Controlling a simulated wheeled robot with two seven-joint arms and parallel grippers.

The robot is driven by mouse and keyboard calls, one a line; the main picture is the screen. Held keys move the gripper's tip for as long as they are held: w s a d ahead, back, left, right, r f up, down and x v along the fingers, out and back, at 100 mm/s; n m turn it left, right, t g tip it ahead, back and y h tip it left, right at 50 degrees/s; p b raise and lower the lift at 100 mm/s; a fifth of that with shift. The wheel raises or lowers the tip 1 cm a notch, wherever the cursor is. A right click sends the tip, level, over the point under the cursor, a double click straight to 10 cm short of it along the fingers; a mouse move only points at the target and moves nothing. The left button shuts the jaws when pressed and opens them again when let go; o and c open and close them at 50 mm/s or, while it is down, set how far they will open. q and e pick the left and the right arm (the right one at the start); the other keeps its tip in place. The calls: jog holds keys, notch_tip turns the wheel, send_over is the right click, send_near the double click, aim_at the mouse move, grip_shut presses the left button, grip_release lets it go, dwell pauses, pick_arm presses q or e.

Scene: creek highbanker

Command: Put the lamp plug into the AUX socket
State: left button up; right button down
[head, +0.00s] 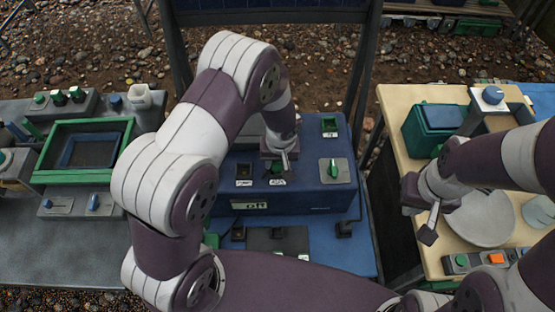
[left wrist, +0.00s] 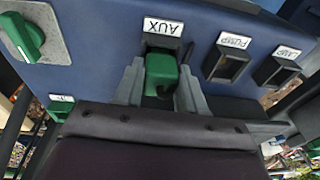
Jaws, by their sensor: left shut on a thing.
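The blue control box (head: 315,195) stands in the middle of the head view. The AUX socket (left wrist: 157,48) is at the top centre of the left wrist view, its label upside down. My left gripper (left wrist: 161,88) is shut on the green lamp plug (left wrist: 161,70), one finger on each side. The plug is at the socket's mouth and covers most of the opening. I cannot tell how deep it sits. My left gripper also shows over the box in the head view (head: 284,160). My right gripper (head: 432,222) hangs over the right table; its opening is unclear.
Empty PUMP socket (left wrist: 229,65) and another dark socket (left wrist: 276,70) lie beside AUX. A green rotary knob (head: 333,168) is on the box. The right table holds a round plate (head: 482,222) and a green container (head: 431,128). A green-framed tray (head: 72,178) lies left.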

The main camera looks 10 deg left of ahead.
pick_arm(q)
jog(key=shift+f, duration=0.1)
jog(key=o, duration=1.5)
jog(key=shift+o, duration=0.2)
notch_tip(320, 180, up, 7)
jog(key=p, duration=0.5)
